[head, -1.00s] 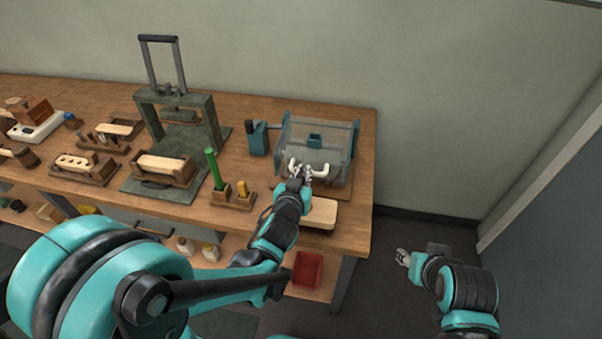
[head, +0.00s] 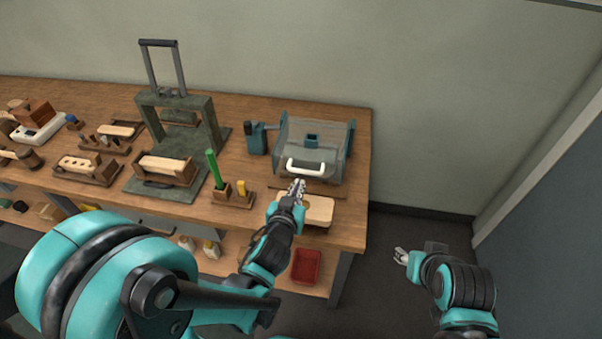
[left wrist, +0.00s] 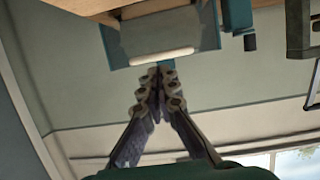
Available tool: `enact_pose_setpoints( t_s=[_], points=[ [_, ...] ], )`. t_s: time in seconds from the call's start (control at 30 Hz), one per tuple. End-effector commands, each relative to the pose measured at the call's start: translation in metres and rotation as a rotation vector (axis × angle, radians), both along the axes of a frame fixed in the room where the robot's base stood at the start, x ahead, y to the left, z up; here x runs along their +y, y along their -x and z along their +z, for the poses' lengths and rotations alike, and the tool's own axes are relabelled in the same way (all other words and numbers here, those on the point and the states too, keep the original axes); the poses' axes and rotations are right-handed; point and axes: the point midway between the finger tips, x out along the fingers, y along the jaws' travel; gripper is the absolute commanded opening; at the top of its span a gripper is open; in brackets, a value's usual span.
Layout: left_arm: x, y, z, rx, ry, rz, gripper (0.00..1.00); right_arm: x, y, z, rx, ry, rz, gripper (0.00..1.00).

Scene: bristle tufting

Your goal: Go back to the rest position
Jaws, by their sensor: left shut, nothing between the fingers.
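My left gripper (head: 297,187) is shut and empty, in front of the clear-walled box machine (head: 310,145) at the right end of the bench. Its fingertips are just below the machine's white handle (head: 306,168), apart from it as far as I can tell. In the left wrist view the closed fingers (left wrist: 156,75) point up toward the machine, whose white handle (left wrist: 161,56) lies just beyond them. My right gripper (head: 401,256) is off the bench, at the lower right over the floor; its fingers look slightly apart, with nothing between them.
The wooden bench (head: 262,112) holds a dark press frame (head: 182,112), a green-handled tool (head: 213,169) in a stand and a pale wooden board (head: 317,210) beside my left wrist. A red bin (head: 306,266) sits on the lower shelf. The floor right of the bench is clear.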

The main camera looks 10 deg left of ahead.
Motion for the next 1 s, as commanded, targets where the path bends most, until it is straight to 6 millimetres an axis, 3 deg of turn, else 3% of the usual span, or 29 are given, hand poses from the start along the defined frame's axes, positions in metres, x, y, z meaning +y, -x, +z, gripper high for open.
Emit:
enact_pose_setpoints(
  t_s=[0.2,0.6,0.83,1.0],
  points=[
    [0.000,0.028,-0.018,-0.001,-0.001,-0.001,0.00,0.000,0.000,-0.016,0.000,0.000,0.000,0.40],
    [0.004,0.033,-0.019,0.011,-0.003,0.009,0.00,0.000,0.000,-0.017,0.000,0.000,0.000,0.40],
    [0.040,0.042,-0.020,0.182,-0.033,0.091,0.00,0.000,0.000,-0.017,0.000,0.000,0.000,0.40],
    [0.065,0.076,-0.017,0.385,-0.043,0.114,0.00,0.000,0.000,-0.017,0.000,0.000,0.000,0.40]
  ],
)
